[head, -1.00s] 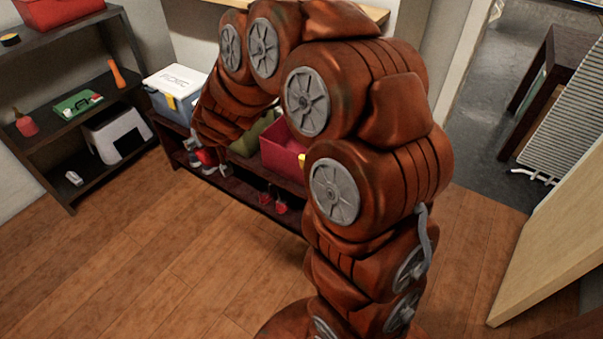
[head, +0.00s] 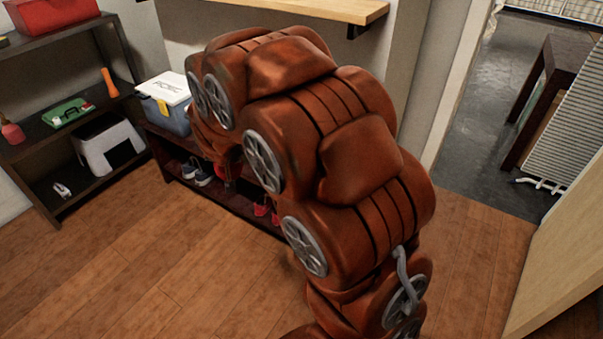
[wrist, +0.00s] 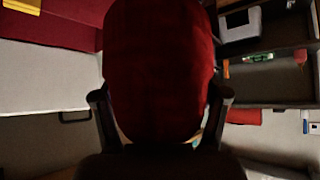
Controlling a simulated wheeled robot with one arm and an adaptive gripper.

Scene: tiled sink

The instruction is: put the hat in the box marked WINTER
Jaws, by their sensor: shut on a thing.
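In the wrist view a large dark red, soft-looking thing, which I take to be the hat (wrist: 160,60), fills the middle between the fingers of my gripper (wrist: 160,97). My gripper is shut on it. A crimson box (wrist: 85,12) with a yellow label (wrist: 22,5) shows at the upper left of the wrist view, apart from the fingers. No word WINTER can be read on any box.
A blue box with a white lid (head: 164,90) stands on the low shelf unit's left end. Dark shoes (head: 197,172) and red shoes (head: 264,211) sit below. A dark shelf (head: 75,125) stands at left, a wooden ledge (head: 265,20) above. The wooden floor (head: 150,270) is clear.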

